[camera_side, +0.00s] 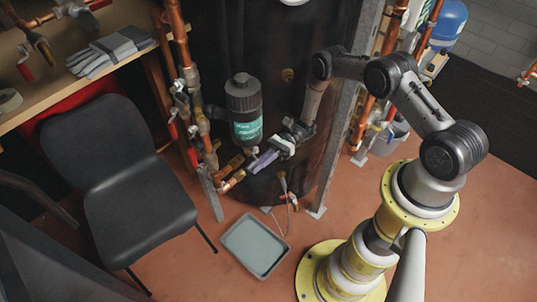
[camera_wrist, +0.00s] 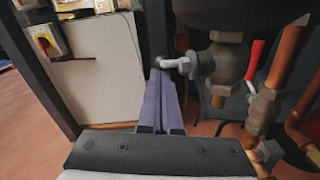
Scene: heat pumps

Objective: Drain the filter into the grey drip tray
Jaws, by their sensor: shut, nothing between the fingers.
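The filter (camera_side: 244,112) is a dark canister with a teal label, upright among copper pipes in the side view. Its dark underside (camera_wrist: 235,12) seems to show at the top of the wrist view. The grey drip tray (camera_side: 255,246) lies flat on the floor below and looks empty. My gripper (camera_side: 254,170) has purple fingers, shut and empty, just below and right of the filter. In the wrist view, the fingertips (camera_wrist: 160,74) are close to a small pale elbow-shaped fitting (camera_wrist: 177,65) on a metal valve (camera_wrist: 222,70). I cannot tell whether they touch it.
Copper pipes (camera_wrist: 285,62) and a red lever (camera_wrist: 255,62) stand close right of my fingers in the wrist view. A black chair (camera_side: 135,210) stands at left, beside a bench with grey gloves (camera_side: 110,50). A metal post (camera_side: 340,130) rises right of the gripper. Floor around the tray is mostly clear.

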